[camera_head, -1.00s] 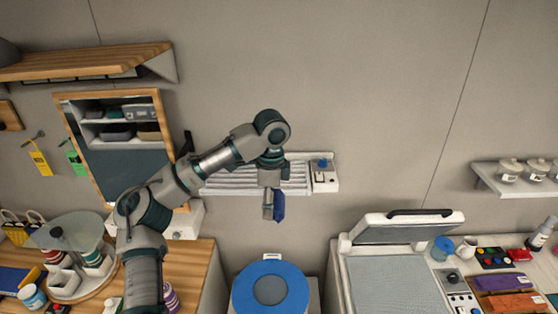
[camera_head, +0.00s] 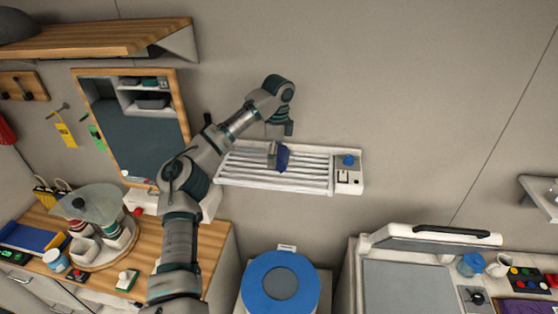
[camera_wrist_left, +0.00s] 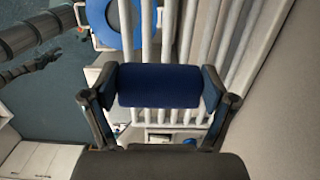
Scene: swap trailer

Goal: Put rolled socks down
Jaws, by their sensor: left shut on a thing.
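The rolled socks are a dark blue roll (camera_head: 283,157), held over the slatted white wall rack (camera_head: 245,174). My left gripper (camera_head: 278,155) is shut on them. In the left wrist view the blue roll (camera_wrist_left: 158,86) sits between the two fingers of the gripper (camera_wrist_left: 158,90), with the white slats behind it. I cannot tell whether the roll touches the slats. My right gripper is not in view.
A control box with a blue knob (camera_head: 348,160) is at the rack's right end. A blue round-topped item (camera_head: 252,290) stands below. A wall cabinet (camera_head: 176,110) is left of the rack, and a wooden shelf (camera_head: 90,38) is above it.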

